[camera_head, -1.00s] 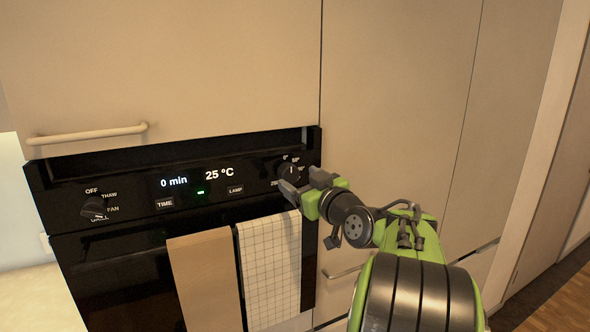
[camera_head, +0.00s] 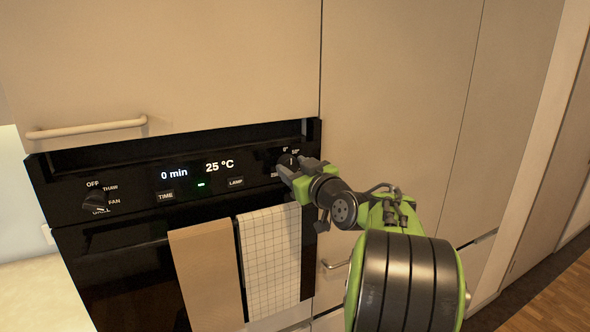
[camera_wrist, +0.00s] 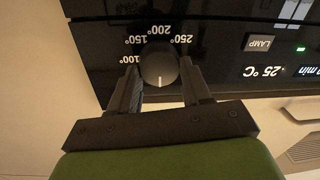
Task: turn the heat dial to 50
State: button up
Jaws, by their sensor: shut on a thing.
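The heat dial (camera_head: 285,159) is a round dark knob at the right end of the oven's black control panel. In the wrist view the dial (camera_wrist: 160,66) appears upside down, with 100° to 250° marks around it. Its white line points to the bottom of that view, away from the 200° mark. My gripper (camera_wrist: 159,74) has one finger on each side of the dial and is shut on it. In the head view my gripper (camera_head: 287,168) partly covers the dial and its marks. The temperature display (camera_head: 219,166) reads 25 °C.
A mode dial (camera_head: 96,202) is at the panel's left, with TIME (camera_head: 166,196) and LAMP (camera_head: 236,183) buttons between. A brown towel (camera_head: 205,275) and a checked towel (camera_head: 271,262) hang below. A cabinet handle (camera_head: 87,129) is above left.

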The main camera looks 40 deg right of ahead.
jog(key=shift+m, duration=0.3)
jog(key=m+b, duration=0.1)
jog(key=m, duration=0.2)
jog(key=shift+f, duration=0.1)
jog(key=m, duration=0.5)
jog(key=shift+b, duration=0.4)
jog(key=shift+d+m, duration=0.1)
jog(key=shift+m, duration=0.2)
jog(key=o, duration=1.1)
jog(key=shift+c, duration=0.2)
jog(key=shift+s, duration=0.1)
jog(key=b+v, duration=0.4)
jog(key=v, duration=1.1)
jog(key=shift+s+a+f, duration=0.3)
